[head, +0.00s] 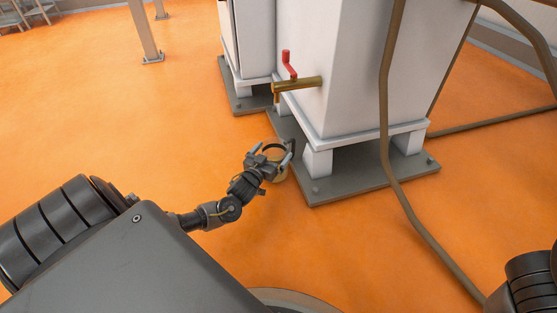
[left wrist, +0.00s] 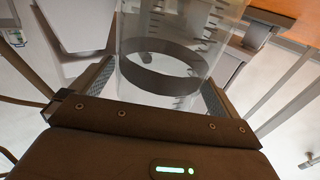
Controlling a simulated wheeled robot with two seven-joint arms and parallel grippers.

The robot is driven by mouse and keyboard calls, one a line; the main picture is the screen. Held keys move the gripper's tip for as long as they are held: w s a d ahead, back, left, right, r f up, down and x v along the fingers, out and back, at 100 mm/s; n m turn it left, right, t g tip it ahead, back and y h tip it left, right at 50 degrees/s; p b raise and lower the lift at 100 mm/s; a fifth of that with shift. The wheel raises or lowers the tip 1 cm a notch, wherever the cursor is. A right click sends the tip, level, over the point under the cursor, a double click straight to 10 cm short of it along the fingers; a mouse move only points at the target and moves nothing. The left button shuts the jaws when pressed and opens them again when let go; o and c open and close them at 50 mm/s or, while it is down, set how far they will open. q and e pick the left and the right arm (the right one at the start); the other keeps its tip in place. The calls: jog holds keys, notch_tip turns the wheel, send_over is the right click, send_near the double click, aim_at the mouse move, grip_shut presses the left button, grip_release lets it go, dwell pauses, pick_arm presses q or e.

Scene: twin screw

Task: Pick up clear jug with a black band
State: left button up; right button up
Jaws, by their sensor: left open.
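The clear jug with a black band (left wrist: 165,68) shows large in the left wrist view, between the two fingers of my left gripper. Measuring marks run up its see-through wall. In the head view the jug (head: 281,174) is small and partly hidden by my left gripper (head: 271,161), beside the base plate of the white tank. My left gripper is open, with one finger on each side of the jug. I cannot tell whether either finger touches it. My right gripper is out of view.
A white tank (head: 345,65) stands on a grey base plate (head: 375,183) just behind the jug. A brass tap with a red handle (head: 290,76) sticks out from it. A brown hose (head: 387,130) hangs down at the right. The orange floor (head: 130,130) is clear at the left.

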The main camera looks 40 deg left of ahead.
pick_arm(q)
jog(key=shift+w+a+b, duration=0.15)
jog(key=shift+w+b, duration=0.15)
jog(key=shift+w, duration=0.65)
jog(key=c, duration=1.4)
jog(key=shift+r, duration=0.1)
jog(key=c, duration=0.3)
jog(key=shift+c, duration=0.2)
